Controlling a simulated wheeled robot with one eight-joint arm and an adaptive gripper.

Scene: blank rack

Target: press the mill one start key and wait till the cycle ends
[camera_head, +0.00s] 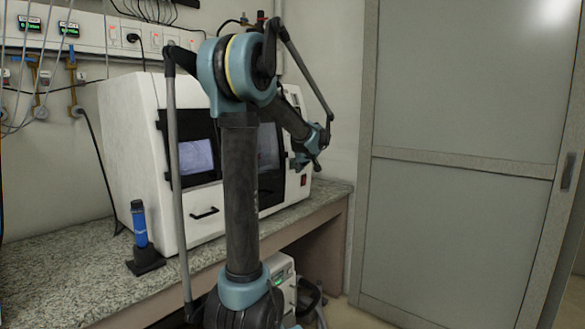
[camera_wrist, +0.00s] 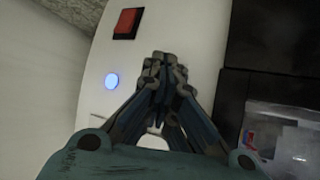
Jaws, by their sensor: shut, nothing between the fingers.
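The mill is a white box-shaped machine (camera_head: 130,150) with dark windows, standing on the counter in the head view. In the wrist view its white front panel carries a round key (camera_wrist: 112,81) glowing blue and a red rectangular switch (camera_wrist: 128,23). The switch also shows in the head view (camera_head: 303,180). My gripper (camera_wrist: 162,68) is shut and empty, its fingertips in front of the panel and to the right of the blue key in the wrist view. I cannot tell whether they touch the panel. In the head view my gripper (camera_head: 307,160) is at the machine's right front.
A speckled stone counter (camera_head: 65,265) bears the machine. A blue cylindrical tool (camera_head: 139,222) stands in a black holder at its left. Wall sockets and cables hang above. A smaller device (camera_head: 284,278) sits under the counter. A grey sliding door (camera_head: 455,215) is at the right.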

